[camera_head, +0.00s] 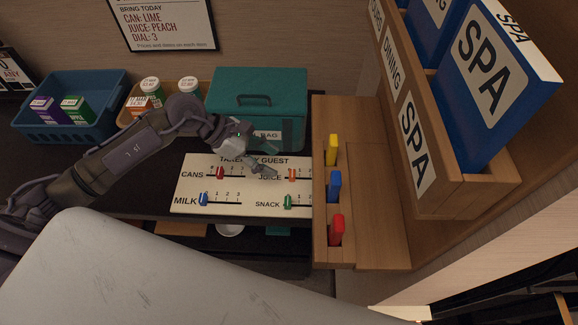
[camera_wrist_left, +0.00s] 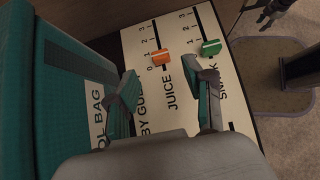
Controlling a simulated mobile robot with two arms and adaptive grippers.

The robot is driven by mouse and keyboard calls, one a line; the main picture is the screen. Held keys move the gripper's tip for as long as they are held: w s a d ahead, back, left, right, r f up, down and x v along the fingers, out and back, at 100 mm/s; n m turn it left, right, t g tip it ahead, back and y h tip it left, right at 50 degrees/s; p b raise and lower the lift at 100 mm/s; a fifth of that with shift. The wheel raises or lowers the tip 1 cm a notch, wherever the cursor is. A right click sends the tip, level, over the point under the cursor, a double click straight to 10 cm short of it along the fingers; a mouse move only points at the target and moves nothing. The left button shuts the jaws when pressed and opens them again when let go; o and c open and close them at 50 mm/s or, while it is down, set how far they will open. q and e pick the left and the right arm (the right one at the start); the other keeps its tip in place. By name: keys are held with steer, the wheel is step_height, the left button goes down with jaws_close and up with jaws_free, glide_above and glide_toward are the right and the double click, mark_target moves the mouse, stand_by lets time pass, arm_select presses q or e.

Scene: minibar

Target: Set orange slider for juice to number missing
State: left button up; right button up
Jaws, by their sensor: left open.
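The white "Taken by guest" board (camera_head: 240,200) lies on the dark counter. Its orange juice slider (camera_head: 292,174) shows near the low end of its scale; it also shows in the left wrist view (camera_wrist_left: 160,58), around the 0 and 1 marks, exact mark unclear. My left gripper (camera_head: 272,160) is open and empty above the board's upper edge, just left of the juice slider. In the left wrist view, its fingers (camera_wrist_left: 168,90) are spread, with the orange slider ahead of and between them, apart from both. A dark shape at that view's top right may be my right gripper (camera_wrist_left: 272,12).
Red (camera_head: 220,173), blue (camera_head: 203,199) and green (camera_head: 288,201) sliders share the board. A teal box (camera_head: 256,95) stands behind it. A wooden stand with tabs (camera_head: 360,240) borders its right side. A blue crate (camera_head: 60,130) and a tray with cans (camera_head: 125,118) stand left.

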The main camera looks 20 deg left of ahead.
mark_target(292, 173)
arm_select(q)
steer(key=x, duration=0.5)
steer(key=shift+w+d+f+p, duration=0.15)
steer(key=shift+d+f+p, duration=0.05)
steer(key=shift+d+p, duration=0.1)
steer(key=shift+d+f, duration=0.2)
steer(key=shift+w+f, duration=0.1)
steer(key=shift+f, duration=0.05)
steer(key=shift+d, duration=0.1)
steer(key=c, duration=0.8)
jaws_close()
arm_select(e)
steer(key=shift+w+a+r, duration=0.1)
steer(key=shift+w+r, duration=0.15)
steer(key=shift+w, duration=0.4)
steer(key=shift+w+r, duration=0.25)
steer(key=shift+w, duration=0.35)
